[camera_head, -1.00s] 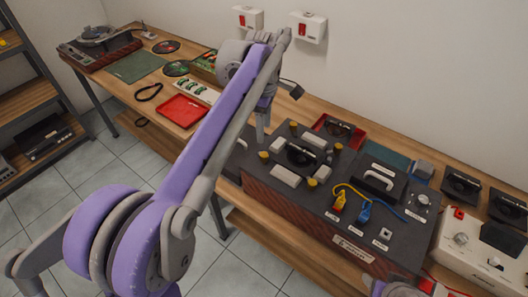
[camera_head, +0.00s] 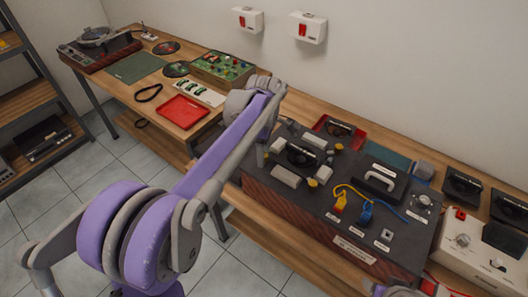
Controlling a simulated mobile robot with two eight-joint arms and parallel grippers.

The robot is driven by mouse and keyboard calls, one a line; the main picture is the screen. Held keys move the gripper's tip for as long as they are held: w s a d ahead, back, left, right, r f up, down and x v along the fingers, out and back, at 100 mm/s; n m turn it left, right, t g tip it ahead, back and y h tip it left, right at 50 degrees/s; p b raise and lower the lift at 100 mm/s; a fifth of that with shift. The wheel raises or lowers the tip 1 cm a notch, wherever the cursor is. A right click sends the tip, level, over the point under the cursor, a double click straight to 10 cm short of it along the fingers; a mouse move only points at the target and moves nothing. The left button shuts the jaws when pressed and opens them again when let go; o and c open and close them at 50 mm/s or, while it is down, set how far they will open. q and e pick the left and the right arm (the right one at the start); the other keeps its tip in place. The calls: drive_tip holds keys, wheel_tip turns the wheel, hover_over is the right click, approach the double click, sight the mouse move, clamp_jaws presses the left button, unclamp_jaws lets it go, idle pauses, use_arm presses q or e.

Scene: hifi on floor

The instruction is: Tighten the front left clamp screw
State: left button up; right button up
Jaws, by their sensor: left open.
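The dark hifi unit (camera_head: 300,215) with a red-brown front stands on the bench. A black round part (camera_head: 300,157) sits on its left half, with pale grey clamp blocks around it. A front clamp block (camera_head: 285,175) and a left one (camera_head: 278,145) show. Yellow clamp screws show at the front right (camera_head: 312,182) and back right (camera_head: 339,147). My right gripper is out of view.
A black handle block (camera_head: 380,182) and yellow (camera_head: 340,202) and blue (camera_head: 365,214) connectors are on the unit's right half. A red tray (camera_head: 183,111) and green circuit board (camera_head: 224,68) lie to the left. A white device (camera_head: 470,245) stands at the right.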

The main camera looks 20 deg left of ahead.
use_arm(q)
clamp_jaws()
drive_tip(key=shift+m, duration=0.3)
drive_tip(key=m, duration=0.4)
drive_tip(key=shift+m, duration=0.3)
drive_tip(key=m, duration=1)
drive_tip(key=shift+m, duration=0.4)
drive_tip(key=m, duration=0.5)
drive_tip(key=shift+m, duration=0.4)
